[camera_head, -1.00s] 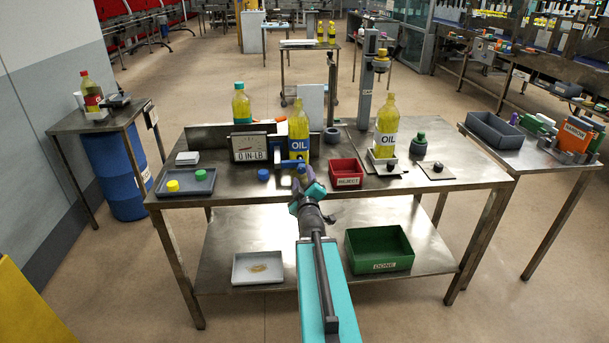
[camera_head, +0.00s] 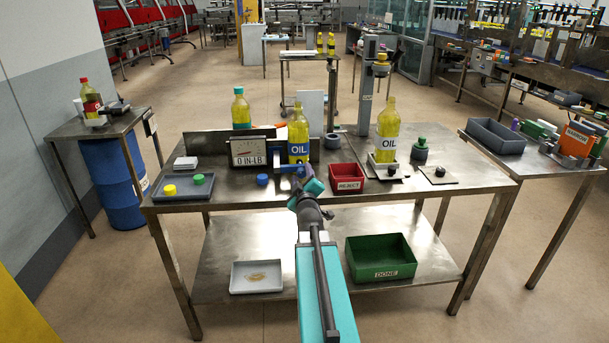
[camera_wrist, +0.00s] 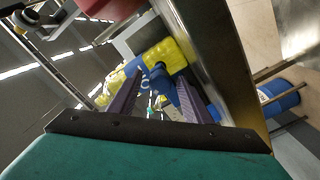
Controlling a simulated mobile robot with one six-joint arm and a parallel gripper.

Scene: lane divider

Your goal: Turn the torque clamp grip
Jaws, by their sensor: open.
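A torque gauge box reading "0 IN-LB" (camera_head: 248,152) stands at the left of the steel bench. The blue clamp grip (camera_head: 281,169) is low at the front of the clamp, right of the gauge. A yellow oil bottle (camera_head: 299,135) stands upright behind it, its base partly hidden by the clamp and my gripper. My gripper (camera_head: 299,174) is at the bench's front middle, close to the grip. In the wrist view the open dark fingers (camera_wrist: 160,100) have blue clamp parts (camera_wrist: 162,84) showing between and beyond them. I cannot tell whether they touch.
A red REJECT bin (camera_head: 346,177) is just right of my gripper. A tray (camera_head: 180,191) with yellow and green caps and a loose blue cap (camera_head: 262,180) lie left. Another oil bottle (camera_head: 387,125) stands under a post at right. A green DONE bin (camera_head: 381,259) is on the lower shelf.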

